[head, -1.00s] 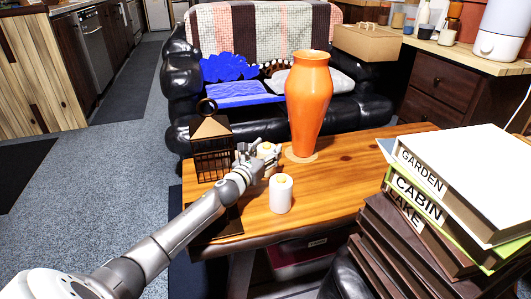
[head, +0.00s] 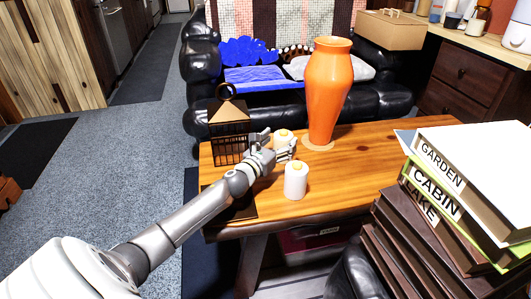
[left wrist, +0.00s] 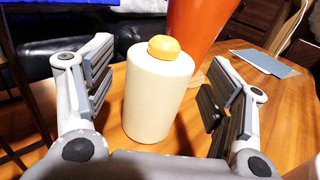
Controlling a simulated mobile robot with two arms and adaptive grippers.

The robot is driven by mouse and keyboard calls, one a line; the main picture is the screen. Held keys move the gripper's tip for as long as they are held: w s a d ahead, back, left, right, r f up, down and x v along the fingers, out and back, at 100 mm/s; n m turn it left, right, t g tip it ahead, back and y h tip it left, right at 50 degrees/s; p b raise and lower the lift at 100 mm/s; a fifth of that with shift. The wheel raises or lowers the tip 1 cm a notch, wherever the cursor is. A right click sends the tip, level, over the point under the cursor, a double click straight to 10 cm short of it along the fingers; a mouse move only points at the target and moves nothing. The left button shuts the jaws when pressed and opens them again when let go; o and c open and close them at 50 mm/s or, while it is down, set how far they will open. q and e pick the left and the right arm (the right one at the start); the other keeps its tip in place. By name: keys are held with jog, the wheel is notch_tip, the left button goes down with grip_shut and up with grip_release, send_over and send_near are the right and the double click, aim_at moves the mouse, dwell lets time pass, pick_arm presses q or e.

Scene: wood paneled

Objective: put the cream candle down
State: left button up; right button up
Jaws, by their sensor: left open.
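Two cream candles with yellow-orange tops are on the wooden coffee table (head: 350,172). The farther cream candle (head: 283,135) is partly hidden behind my left gripper (head: 278,145). In the left wrist view a cream candle (left wrist: 158,95) stands upright on the table between the fingers of the left gripper (left wrist: 155,100). The fingers are spread, with a gap on each side of it. The nearer cream candle (head: 295,181) stands upright at the table's front, apart from the gripper. My right gripper is not in view.
An orange vase (head: 327,90) stands just behind the candles. A dark lantern (head: 229,130) stands left of my gripper. A tall stack of books (head: 450,200) rises at the right front. The table's middle right is clear. A black sofa (head: 395,105) is behind the table.

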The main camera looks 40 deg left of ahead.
pick_arm(q)
jog(key=s, duration=0.2)
jog(key=s+p, duration=0.1)
jog(key=s, duration=0.4)
jog(key=shift+s+d, duration=0.15)
jog(key=shift+d, duration=0.15)
jog(key=shift+s+p, duration=0.35)
jog(key=shift+s, duration=0.65)
